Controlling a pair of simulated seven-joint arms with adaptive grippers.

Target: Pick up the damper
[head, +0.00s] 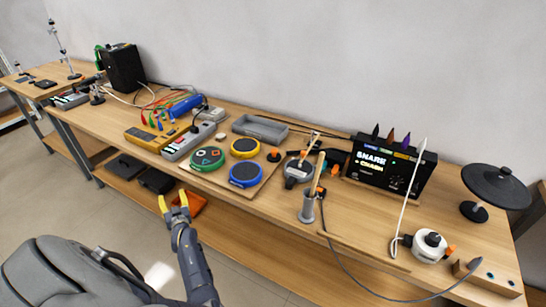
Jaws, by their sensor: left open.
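I cannot tell for certain which object is the damper. A small pale round piece (220,136) lies on the tabletop behind the pads and may be it. A green pad (207,160), a yellow pad (245,149) and a blue pad (246,176) sit on a wooden board (223,181). My left gripper (174,206) has yellow fingertips spread apart, with nothing between them. It is in front of the table's near edge, apart from the pads. My right gripper does not show.
The long wooden table (330,264) is crowded. A grey tray (260,128), a yellow box (152,137) with coloured cables and a black display unit (385,168) stand on it. A black cymbal-like disc (495,186) stands at right.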

